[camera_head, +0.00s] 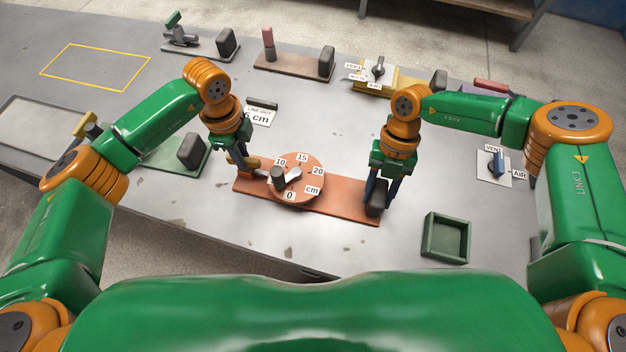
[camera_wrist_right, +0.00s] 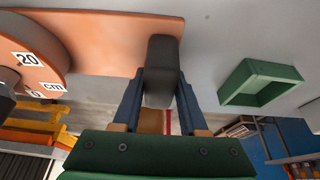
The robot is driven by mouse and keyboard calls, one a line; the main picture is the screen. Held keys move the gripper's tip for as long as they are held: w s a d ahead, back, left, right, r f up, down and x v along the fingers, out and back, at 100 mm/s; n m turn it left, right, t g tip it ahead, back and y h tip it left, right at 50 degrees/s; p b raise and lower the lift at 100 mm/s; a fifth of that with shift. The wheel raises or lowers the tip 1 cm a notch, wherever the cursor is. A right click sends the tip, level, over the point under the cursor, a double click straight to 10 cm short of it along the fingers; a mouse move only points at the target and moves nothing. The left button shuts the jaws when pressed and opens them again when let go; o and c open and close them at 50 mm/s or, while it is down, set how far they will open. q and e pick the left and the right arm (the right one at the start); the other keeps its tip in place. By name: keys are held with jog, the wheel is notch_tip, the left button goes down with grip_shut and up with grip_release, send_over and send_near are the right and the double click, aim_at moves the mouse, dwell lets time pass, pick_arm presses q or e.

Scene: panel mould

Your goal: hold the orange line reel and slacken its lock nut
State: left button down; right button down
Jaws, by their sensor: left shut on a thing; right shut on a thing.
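The orange line reel (camera_head: 312,161) is a round disc marked 0, 10, 15, 20 and cm, with a dark knob (camera_head: 278,176) and a pale pointer on top. It sits on a long orange base plate (camera_head: 335,203). My right gripper (camera_head: 377,197) is shut on the dark grey block (camera_wrist_right: 161,70) at the plate's right end. My left gripper (camera_head: 247,167) is low at the reel's left side, shut on a small part there that I take for the lock nut. Its fingers largely hide that part, and the exact grip is hard to see.
A green open box (camera_head: 446,238) stands right of the plate. A VENT/AIR valve (camera_head: 497,163) lies further right. A LINE OUT card (camera_head: 259,115) lies behind the reel. Other fixtures line the back, and a green plate (camera_head: 172,158) is at the left. The front table strip is clear.

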pick_arm(q)
jog(key=shift+n, duration=1.2)
jog(key=c, duration=0.8)
grip_release()
jog(key=shift+c, duration=0.2)
notch_tip(320, 180, up, 12)
pick_arm(e)
jog(key=shift+c, duration=1.8)
grip_release()
